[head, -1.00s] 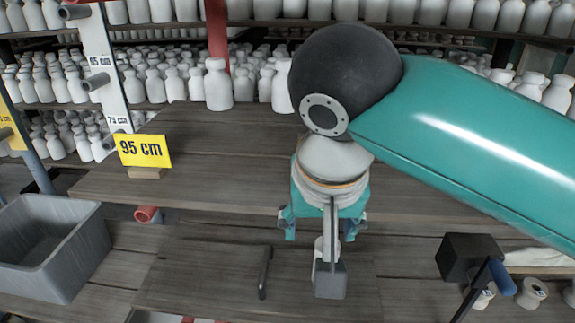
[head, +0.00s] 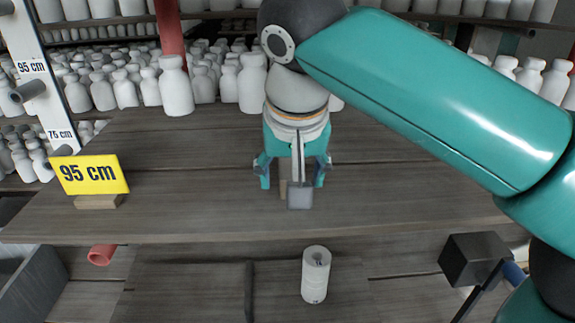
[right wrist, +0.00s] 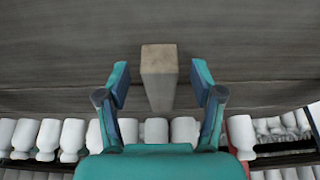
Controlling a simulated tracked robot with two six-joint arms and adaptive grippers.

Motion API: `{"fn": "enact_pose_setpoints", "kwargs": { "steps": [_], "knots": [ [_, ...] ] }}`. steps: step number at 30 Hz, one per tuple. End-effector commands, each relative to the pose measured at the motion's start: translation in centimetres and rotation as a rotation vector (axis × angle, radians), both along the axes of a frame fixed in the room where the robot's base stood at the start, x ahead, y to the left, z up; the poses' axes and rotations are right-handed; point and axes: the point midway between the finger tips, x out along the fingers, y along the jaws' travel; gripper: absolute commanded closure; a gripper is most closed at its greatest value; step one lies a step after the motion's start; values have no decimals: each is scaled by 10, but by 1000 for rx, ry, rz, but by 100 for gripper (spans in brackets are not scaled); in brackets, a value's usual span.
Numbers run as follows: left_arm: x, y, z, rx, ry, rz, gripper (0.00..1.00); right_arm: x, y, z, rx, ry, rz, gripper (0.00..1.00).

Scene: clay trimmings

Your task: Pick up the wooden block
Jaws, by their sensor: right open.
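The wooden block (right wrist: 159,62) is pale and oblong. In the right wrist view it lies between the two fingers of my right gripper (right wrist: 160,84), with a visible gap on each side. In the head view my right gripper (head: 292,182) is low over the plank shelf, fingers apart. My right gripper is open and holds nothing. My left gripper is not in view.
A yellow "95 cm" sign (head: 90,174) stands on the shelf (head: 180,205) at left. Many white bottles (head: 175,88) line the back. Below the front edge are a white roll (head: 316,274) and a dark box (head: 472,259). The shelf between sign and gripper is clear.

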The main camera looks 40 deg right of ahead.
Motion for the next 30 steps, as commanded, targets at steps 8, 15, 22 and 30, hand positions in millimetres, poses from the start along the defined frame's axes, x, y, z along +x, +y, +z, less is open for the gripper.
{"fn": "enact_pose_setpoints", "kwargs": {
  "steps": [8,15,22,30],
  "knots": [
    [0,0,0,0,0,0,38,27,-15,-1,0,1,-3,33],
    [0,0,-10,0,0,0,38,47,-28,-12,-1,1,1,33],
    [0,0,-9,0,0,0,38,48,-28,-11,0,0,3,33],
    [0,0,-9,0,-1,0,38,48,-28,-11,-1,0,4,72]
  ]
}}
